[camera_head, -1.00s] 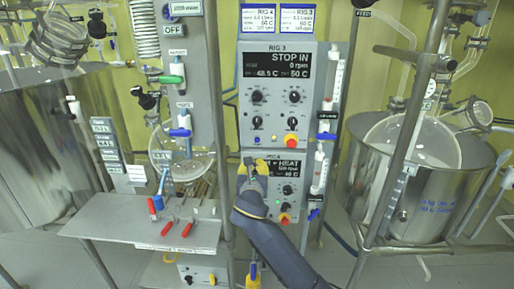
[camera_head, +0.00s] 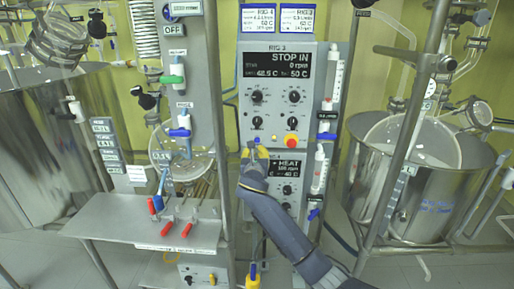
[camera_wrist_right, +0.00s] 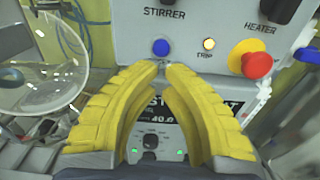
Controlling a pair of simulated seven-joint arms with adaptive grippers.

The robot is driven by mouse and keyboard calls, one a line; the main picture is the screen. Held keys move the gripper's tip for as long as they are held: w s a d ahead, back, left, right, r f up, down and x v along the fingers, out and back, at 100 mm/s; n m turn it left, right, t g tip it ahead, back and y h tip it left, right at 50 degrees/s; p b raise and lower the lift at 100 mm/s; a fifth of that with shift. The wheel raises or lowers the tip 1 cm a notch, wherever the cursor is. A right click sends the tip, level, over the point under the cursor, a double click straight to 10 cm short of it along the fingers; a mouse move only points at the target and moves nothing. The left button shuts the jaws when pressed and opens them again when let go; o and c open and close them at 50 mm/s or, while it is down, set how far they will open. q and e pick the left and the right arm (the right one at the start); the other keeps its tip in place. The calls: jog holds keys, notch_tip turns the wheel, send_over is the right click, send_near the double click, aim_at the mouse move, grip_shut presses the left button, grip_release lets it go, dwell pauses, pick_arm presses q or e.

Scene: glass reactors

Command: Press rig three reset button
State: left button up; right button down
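The rig 3 control box (camera_head: 275,100) is upright in the middle of the head view, its display reading STOP IN and 0 rpm. A small blue button (camera_head: 257,139), with no readable label, is low on its face; it also shows in the right wrist view (camera_wrist_right: 161,47). A lit TRIP lamp (camera_wrist_right: 209,44) and a red mushroom button on a yellow collar (camera_wrist_right: 258,65) are to its right. My right gripper (camera_head: 255,149) has its yellow fingertips together (camera_wrist_right: 162,65), just below the blue button. Whether they touch the panel is unclear. My left gripper is out of view.
A second control box (camera_head: 287,195) is directly below, partly hidden by my right arm. White-bodied valves with blue handles (camera_head: 326,120) stand close on the right. A metal post (camera_head: 217,130) and shelf (camera_head: 150,227) are on the left.

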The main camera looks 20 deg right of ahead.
aim_at(258, 143)
jog(key=shift+x, duration=2.05)
jog(key=shift+x, duration=0.9)
jog(key=shift+r, duration=0.1)
jog(key=shift+s+a, duration=0.3)
jog(key=shift+s, duration=0.15)
jog(key=v, duration=1.3)
jog(key=shift+s, duration=0.1)
